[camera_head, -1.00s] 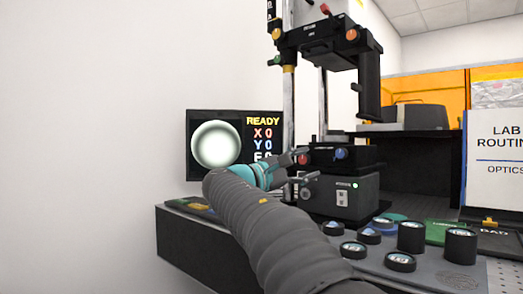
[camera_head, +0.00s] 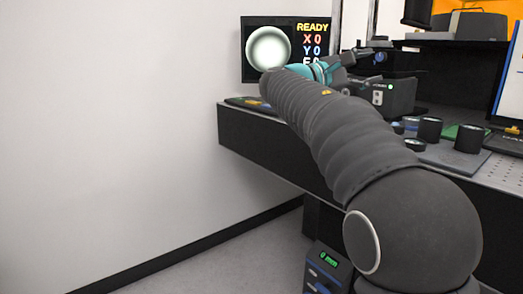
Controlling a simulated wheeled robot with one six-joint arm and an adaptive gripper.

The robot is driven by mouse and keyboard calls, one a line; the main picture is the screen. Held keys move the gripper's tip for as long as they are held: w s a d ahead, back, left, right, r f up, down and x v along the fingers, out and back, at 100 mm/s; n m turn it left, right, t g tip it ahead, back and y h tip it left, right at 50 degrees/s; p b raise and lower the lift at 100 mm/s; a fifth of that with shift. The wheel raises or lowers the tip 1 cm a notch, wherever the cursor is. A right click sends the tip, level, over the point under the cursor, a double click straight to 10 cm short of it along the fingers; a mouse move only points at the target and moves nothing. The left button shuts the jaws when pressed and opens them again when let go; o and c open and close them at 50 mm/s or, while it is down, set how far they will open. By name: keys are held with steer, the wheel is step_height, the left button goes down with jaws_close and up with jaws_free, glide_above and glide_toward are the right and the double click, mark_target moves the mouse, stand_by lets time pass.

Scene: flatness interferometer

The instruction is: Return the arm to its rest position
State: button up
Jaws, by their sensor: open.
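My arm reaches from the lower right up to the bench, a dark grey ribbed sleeve with a teal wrist. My gripper (camera_head: 347,60) is small and partly seen at the wrist's end, open, with nothing visible in it. It is close to the interferometer's stage, by a blue knob (camera_head: 379,57); I cannot tell whether it touches. The interferometer's dark base box (camera_head: 398,97) with a green light stands just below and right of it. The upper part of the instrument is cut off by the frame's top.
A monitor (camera_head: 246,62) reading READY stands behind the wrist. Several black round optics, one a tall cylinder (camera_head: 469,139), stand on a grey mat right of my arm. The dark bench (camera_head: 262,146) has its front edge under my arm. The wall and floor at left are clear.

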steer(key=s+d+f+m+y, duration=0.25)
steer(key=s+f+y, duration=0.75)
steer(key=s+f, duration=0.75)
steer(key=s+a+f+m+y, duration=0.3)
steer(key=s+f, duration=0.5)
steer(key=f, duration=0.3)
steer(key=s+a+f+m+y, duration=0.3)
steer(key=s+a+f+y, duration=0.3)
steer(key=f, duration=0.5)
steer(key=shift+s+a+f, duration=0.15)
steer(key=shift+s+a, duration=0.7)
steer(key=shift+s, duration=0.25)
